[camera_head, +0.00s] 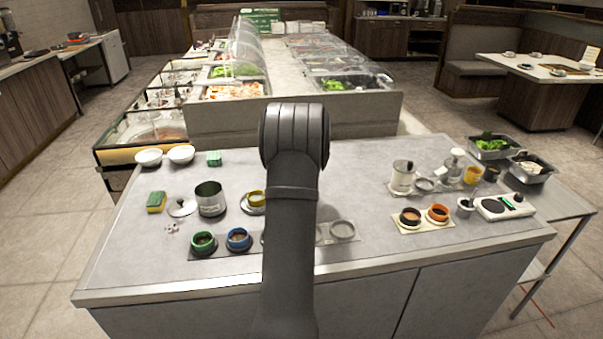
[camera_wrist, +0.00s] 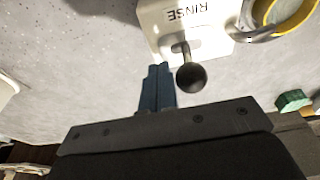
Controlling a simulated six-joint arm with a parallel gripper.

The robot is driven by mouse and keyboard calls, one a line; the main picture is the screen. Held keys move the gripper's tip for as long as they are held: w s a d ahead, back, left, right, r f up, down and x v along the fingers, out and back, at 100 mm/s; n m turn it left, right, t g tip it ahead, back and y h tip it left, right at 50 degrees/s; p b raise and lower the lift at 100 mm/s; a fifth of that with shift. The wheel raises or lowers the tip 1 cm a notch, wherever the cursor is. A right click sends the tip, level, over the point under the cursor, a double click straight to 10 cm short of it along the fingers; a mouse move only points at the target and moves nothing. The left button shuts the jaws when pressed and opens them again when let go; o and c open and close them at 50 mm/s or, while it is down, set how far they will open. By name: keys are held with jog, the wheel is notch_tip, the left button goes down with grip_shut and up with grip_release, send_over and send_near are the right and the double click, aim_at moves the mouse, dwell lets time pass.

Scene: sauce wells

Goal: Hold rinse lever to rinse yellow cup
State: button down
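In the wrist view, the rinse lever (camera_wrist: 190,78) has a black ball knob on a thin metal stem. It comes out of a slot in a white base (camera_wrist: 160,18) marked RINSE. The yellow cup (camera_wrist: 268,12) sits in a metal ring beside the base, cut by the frame edge. It also shows left of my arm in the head view (camera_head: 257,195), partly hidden. My gripper (camera_wrist: 158,68) has its blue fingers together with nothing between them. The fingertips are just left of the knob; I cannot tell if they touch the base. In the head view my arm hides the lever and gripper.
Green (camera_head: 203,242) and blue (camera_head: 238,239) cups stand in front. More cups and a control box (camera_head: 504,206) are on the right.

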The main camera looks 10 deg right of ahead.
jog(key=d+r, duration=0.3)
jog(key=r, duration=0.5)
dwell(0.6)
jog(key=f, duration=0.8)
jog(key=shift+a, duration=0.55)
